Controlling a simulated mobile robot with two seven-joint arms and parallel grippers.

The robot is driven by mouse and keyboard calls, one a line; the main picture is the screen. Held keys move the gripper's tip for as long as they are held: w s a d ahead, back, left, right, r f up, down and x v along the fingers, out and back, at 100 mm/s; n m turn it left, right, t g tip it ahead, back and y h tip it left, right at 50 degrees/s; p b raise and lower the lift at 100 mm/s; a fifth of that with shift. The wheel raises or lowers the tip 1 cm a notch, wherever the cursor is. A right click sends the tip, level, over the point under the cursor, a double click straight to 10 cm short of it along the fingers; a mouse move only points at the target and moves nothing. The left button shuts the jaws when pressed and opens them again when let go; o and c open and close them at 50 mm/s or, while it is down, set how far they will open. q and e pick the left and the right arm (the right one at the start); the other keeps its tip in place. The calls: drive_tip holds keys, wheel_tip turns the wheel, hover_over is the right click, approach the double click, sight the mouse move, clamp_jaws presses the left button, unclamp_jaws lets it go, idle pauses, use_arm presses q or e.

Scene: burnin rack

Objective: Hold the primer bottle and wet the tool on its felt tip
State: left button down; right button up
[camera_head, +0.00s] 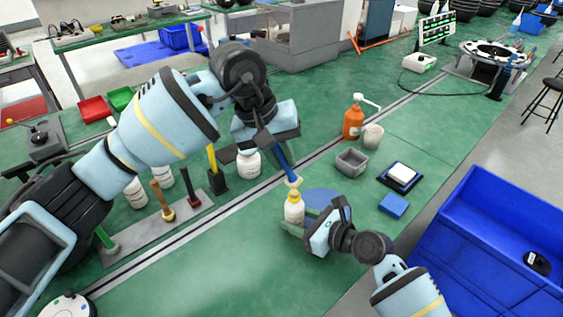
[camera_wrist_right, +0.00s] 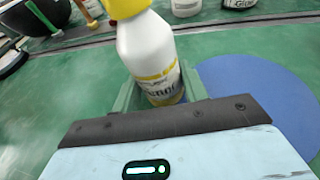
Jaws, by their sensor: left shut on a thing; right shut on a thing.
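The primer bottle (camera_head: 294,211) is white with a yellow top and stands roughly upright on the green bench. My right gripper (camera_head: 297,228) is shut on its lower body; in the right wrist view the green fingers flank the bottle (camera_wrist_right: 148,50), whose label is partly readable. My left gripper (camera_head: 264,138) is shut on a blue-handled tool (camera_head: 282,163) that slants down to the right. The tool's pale end is right above the bottle's top; I cannot tell whether they touch. The felt tip is hidden or too small to make out.
A blue disc (camera_head: 325,198) lies beside the bottle. A grey bin (camera_head: 351,161), an orange pump bottle (camera_head: 353,121), a beige cup (camera_head: 373,136) and a blue block (camera_head: 393,206) stand to the right. A tool rack (camera_head: 150,228) and white bottles are left. The front bench is clear.

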use_arm(q)
drive_tip(key=shift+r, duration=2.15)
use_arm(e)
drive_tip(key=shift+f, duration=0.15)
drive_tip(key=o, duration=0.8)
drive_tip(key=shift+o, duration=0.2)
drive_tip(key=v, duration=1.2)
drive_tip(key=shift+s, duration=0.1)
